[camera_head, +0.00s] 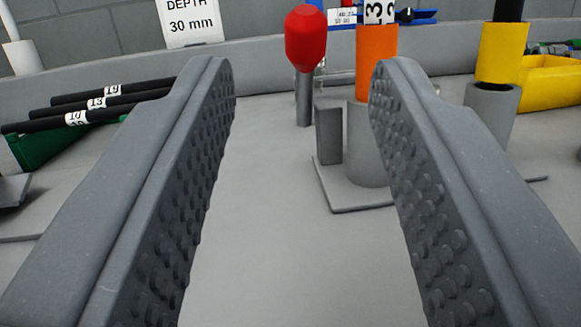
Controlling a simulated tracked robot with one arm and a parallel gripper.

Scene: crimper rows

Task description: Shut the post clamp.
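The post clamp shows beyond my fingers, right of centre. It has a red bulb-shaped handle (306,38) on a grey rod that stands upright. Beside it, a grey block (329,135) and a grey cylinder stand on a flat base plate (350,198). An orange post (376,62) with a white number band rises from the cylinder. My gripper (301,85) is open and empty, its studded fingers wide apart. The handle lies in the gap between the fingertips, farther off. The right finger hides part of the cylinder and plate. I cannot see how the handle joins the clamp.
A second grey holder (490,108) with a yellow-and-black post stands at the right. A yellow bin (550,82) is behind it. Black numbered rods (100,103) lie over a green tray (45,145) at the left. A "DEPTH 30 mm" card (190,22) stands behind. The bench between my fingers is clear.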

